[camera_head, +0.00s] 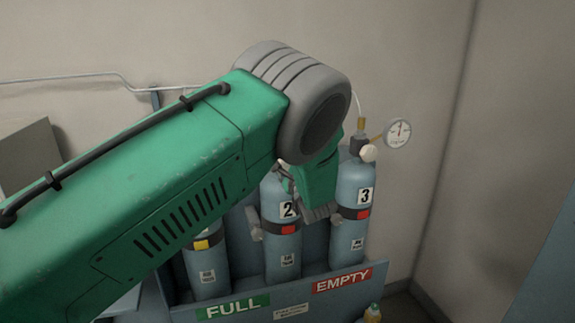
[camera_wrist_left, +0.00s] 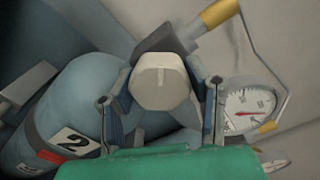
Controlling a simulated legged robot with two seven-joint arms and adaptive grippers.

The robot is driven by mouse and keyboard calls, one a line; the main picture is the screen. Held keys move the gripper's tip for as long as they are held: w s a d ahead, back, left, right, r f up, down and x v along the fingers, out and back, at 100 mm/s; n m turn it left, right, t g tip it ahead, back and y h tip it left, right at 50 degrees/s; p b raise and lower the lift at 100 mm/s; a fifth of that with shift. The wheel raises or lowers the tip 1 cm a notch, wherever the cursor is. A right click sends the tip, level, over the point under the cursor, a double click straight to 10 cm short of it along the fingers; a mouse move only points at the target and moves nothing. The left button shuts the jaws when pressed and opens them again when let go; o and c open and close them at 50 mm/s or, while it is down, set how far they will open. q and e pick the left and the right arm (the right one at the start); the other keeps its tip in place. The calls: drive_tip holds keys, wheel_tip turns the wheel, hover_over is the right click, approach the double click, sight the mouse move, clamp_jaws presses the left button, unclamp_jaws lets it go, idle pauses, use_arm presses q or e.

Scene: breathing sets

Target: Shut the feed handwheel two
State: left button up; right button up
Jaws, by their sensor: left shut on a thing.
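The cylinder marked 2 (camera_head: 284,225) stands upright in the middle of the rack, and it also shows in the left wrist view (camera_wrist_left: 85,95). Its feed handwheel (camera_wrist_left: 162,80), a pale faceted knob with a raised line on its face, sits on a dark valve. My left gripper (camera_wrist_left: 161,88) is shut on this knob, one finger on each side. In the head view my green left arm hides the knob and most of the valve. My right gripper is not in view.
Cylinder 3 (camera_head: 355,225) stands to the right, with a pale knob (camera_head: 369,153) and a gauge (camera_head: 397,134). Another cylinder (camera_head: 207,265) stands left. A rack panel (camera_head: 270,300) carries FULL and EMPTY signs. A red-needled gauge (camera_wrist_left: 252,105) is close to my fingers.

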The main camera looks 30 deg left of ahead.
use_arm(q)
drive_tip(key=m, duration=0.3)
drive_tip(key=f+m, duration=0.1)
drive_tip(key=m, duration=0.2)
drive_tip(key=shift+s+d+m, duration=0.1)
drive_tip(key=shift+d+m, duration=0.05)
drive_tip(key=shift+m, duration=0.15)
idle(0.4)
drive_tip(key=o, duration=1.2)
drive_tip(key=shift+w+r, duration=0.15)
drive_tip(key=shift+w, duration=0.05)
drive_tip(key=shift+r, duration=0.1)
